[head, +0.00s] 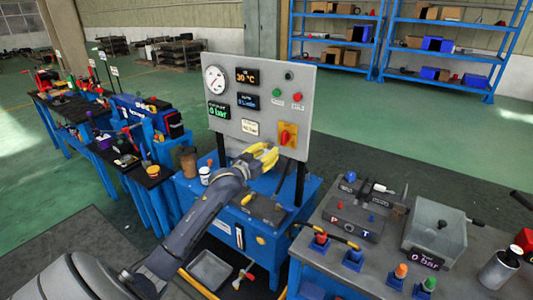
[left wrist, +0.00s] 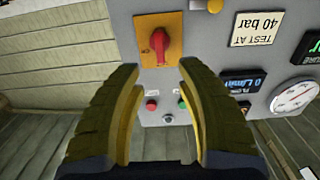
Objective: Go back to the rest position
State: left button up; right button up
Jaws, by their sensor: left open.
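My left gripper (head: 264,158) has yellow and dark fingers and is in front of the lower part of a grey control panel (head: 222,66). In the left wrist view the left gripper (left wrist: 160,85) is open, with nothing between its fingers. Beyond its tips is a red rotary switch (left wrist: 159,44) on a yellow-orange plate, which also shows in the head view (head: 286,136). The fingers look apart from the switch, though the exact gap is hard to tell. My right gripper does not show in either view.
The panel stands on a blue bench (head: 212,222). Blue tables with tools (head: 108,150) stand at the left. Blue shelves (head: 398,45) are at the back; green floor lies between.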

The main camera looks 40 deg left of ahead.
pick_arm(q)
jog(key=shift+s, duration=0.25)
dwell(0.3)
jog(key=s+f+g, duration=0.2)
jog(key=f, duration=1)
jog(key=s+d+f+g, duration=0.1)
jog(key=s+f+g, duration=0.1)
jog(key=f, duration=1.1)
jog(key=s+d+f+g+y, duration=0.1)
jog(key=s+f+g, duration=0.1)
jog(key=f, duration=1)
jog(key=shift+s+f, duration=0.25)
jog(key=shift+s, duration=0.5)
jog(key=s+d+f+m+g, duration=0.1)
jog(key=s+d+f+g, duration=0.3)
jog(key=s+f, duration=1.05)
jog(key=s+d+f+m+g, duration=0.15)
jog(key=s+d+f, duration=0.55)
jog(key=s+f, duration=0.8)
jog(key=s+d+f+m+g, duration=0.1)
jog(key=s+d+f, duration=0.4)
jog(key=s, duration=0.8)
jog(key=s+d+f+m+g+h, duration=0.1)
jog(key=s+d+f+g, duration=0.3)
jog(key=s, duration=0.9)
jog(key=shift+s+d+f+h, duration=0.25)
jog(key=shift+d+f+h, duration=0.05)
jog(key=shift+d+f, duration=0.25)
